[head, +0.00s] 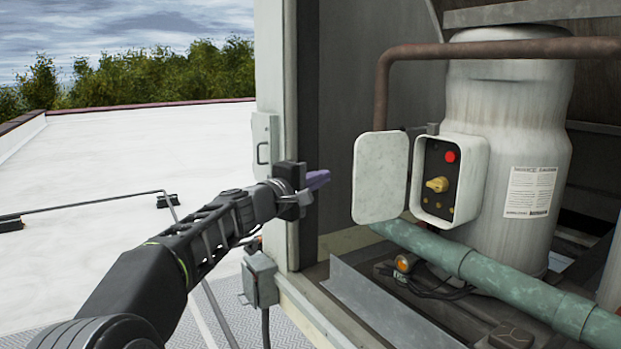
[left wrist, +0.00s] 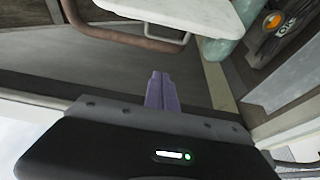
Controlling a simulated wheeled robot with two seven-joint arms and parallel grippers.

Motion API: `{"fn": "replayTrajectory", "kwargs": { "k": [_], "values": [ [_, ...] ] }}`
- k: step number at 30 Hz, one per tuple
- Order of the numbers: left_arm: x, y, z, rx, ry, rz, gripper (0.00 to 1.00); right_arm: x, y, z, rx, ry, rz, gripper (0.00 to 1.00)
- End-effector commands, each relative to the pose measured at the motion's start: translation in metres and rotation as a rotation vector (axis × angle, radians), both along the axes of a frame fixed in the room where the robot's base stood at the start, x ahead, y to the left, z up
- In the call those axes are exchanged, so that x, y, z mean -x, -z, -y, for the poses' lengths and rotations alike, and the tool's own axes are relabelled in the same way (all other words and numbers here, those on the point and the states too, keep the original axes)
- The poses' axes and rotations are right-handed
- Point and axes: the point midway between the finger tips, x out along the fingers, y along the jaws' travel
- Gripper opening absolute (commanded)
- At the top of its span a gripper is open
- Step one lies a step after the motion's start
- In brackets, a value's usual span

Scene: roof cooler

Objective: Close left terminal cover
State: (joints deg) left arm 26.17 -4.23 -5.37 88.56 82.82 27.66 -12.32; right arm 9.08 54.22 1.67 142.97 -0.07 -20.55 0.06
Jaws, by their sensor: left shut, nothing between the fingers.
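The terminal cover (head: 380,178) is a pale, worn plate that stands open, swung out to the left of its terminal box (head: 480,185). The open box shows a dark panel with a red button and a yellow knob. My left gripper (head: 318,179), with purple fingers, is shut and empty, to the left of the cover and apart from it. In the left wrist view the shut fingers (left wrist: 161,92) point toward the cover (left wrist: 185,12), whose edge shows at the top. My right gripper is in neither view.
The box sits against a large white cylinder (head: 530,130). A brown pipe (head: 480,50) runs above, and a green pipe (head: 470,262) passes below the cover. The cabinet's upright post (head: 276,90) stands behind my left gripper. An orange-topped part (head: 403,264) with cables lies below.

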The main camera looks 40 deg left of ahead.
Motion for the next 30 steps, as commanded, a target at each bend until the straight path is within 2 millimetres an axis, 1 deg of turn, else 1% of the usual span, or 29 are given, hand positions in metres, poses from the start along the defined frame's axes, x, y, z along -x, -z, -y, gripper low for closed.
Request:
{"fn": "replayTrajectory", "kwargs": {
  "k": [1,6,8,12,15,19,30],
  "values": [
    [-0.012,-0.002,-0.001,0.0,0.001,-0.003,0.0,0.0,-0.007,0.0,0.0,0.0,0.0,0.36],
    [-0.046,-0.003,-0.003,0.001,0.001,-0.002,0.0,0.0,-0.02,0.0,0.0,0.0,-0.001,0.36],
    [-0.041,-0.002,0.007,0.0,0.0,0.002,0.0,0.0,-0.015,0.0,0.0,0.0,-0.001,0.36],
    [-0.036,-0.001,0.026,0.0,0.0,0.002,0.0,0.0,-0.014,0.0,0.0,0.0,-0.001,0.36],
    [-0.034,0.0,0.032,0.001,-0.001,0.0,0.0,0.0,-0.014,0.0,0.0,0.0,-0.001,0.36],
    [-0.033,0.0,0.035,-0.001,-0.001,0.0,0.0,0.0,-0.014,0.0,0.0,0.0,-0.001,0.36],
    [-0.033,0.001,0.036,-0.001,-0.005,0.0,0.0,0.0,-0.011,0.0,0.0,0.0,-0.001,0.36]
  ]
}}
